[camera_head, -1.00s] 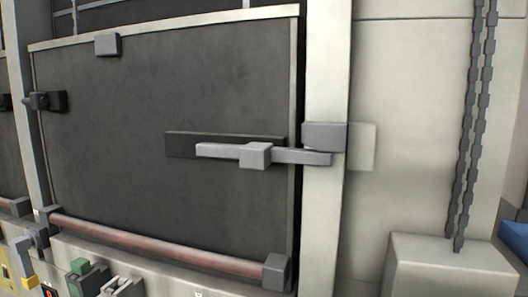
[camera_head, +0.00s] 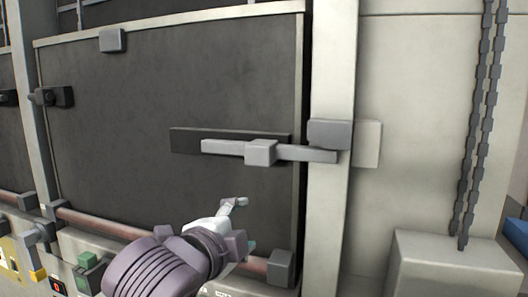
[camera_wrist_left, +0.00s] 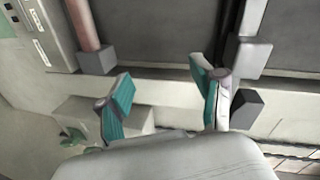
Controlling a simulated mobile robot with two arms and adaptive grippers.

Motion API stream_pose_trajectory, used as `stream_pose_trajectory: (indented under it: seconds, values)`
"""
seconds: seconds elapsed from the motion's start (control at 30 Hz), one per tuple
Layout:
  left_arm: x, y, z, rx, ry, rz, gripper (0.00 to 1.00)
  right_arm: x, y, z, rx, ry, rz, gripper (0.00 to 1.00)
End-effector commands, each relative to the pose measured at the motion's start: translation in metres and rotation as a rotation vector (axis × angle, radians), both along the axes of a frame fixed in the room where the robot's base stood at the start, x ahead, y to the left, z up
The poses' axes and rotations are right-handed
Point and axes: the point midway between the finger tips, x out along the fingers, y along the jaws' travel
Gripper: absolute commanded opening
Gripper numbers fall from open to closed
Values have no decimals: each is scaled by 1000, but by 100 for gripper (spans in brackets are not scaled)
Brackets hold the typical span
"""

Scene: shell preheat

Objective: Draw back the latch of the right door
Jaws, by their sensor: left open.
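The right door (camera_head: 110,120) is a large dark grey panel in a pale frame. Its latch (camera_head: 222,148) is a light grey horizontal bar with a square block (camera_head: 261,152) on it, over a dark backing plate. The bar's right end reaches across the door's edge to a grey keeper (camera_head: 329,134) on the pale post. My left gripper (camera_head: 238,228) is in front of the door, below the latch and apart from it. In the left wrist view its teal-padded fingers (camera_wrist_left: 166,98) are spread with nothing between them. My right gripper is not in view.
A reddish rail (camera_head: 100,226) runs along the door's bottom, ending in a grey block (camera_head: 281,267) close to my left gripper. Chains (camera_head: 478,120) hang at the right above a pale box (camera_head: 450,265). Small controls (camera_head: 88,270) sit at the lower left.

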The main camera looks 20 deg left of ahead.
Motion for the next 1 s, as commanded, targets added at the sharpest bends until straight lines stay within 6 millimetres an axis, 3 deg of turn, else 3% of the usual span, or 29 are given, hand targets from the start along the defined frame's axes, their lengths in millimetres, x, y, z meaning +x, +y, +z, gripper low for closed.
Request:
stream_pose_trajectory:
  seconds: [0.03, 0.1, 0.2, 0.3, 0.47, 1.0]
  values:
    - [-5, 0, 31, 58, -68, -8, 67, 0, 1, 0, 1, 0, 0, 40]
    - [-12, -1, 61, 131, -131, -14, 67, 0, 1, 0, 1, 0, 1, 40]
    - [-20, -1, 88, 203, -191, -15, 67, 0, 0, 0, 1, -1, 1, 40]
    - [-25, -2, 101, 238, -219, -14, 67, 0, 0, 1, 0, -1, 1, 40]
    - [-20, -2, 108, 245, -221, -13, 67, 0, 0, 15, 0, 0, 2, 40]
    - [19, -3, 111, 241, -215, -13, 67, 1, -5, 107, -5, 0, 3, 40]
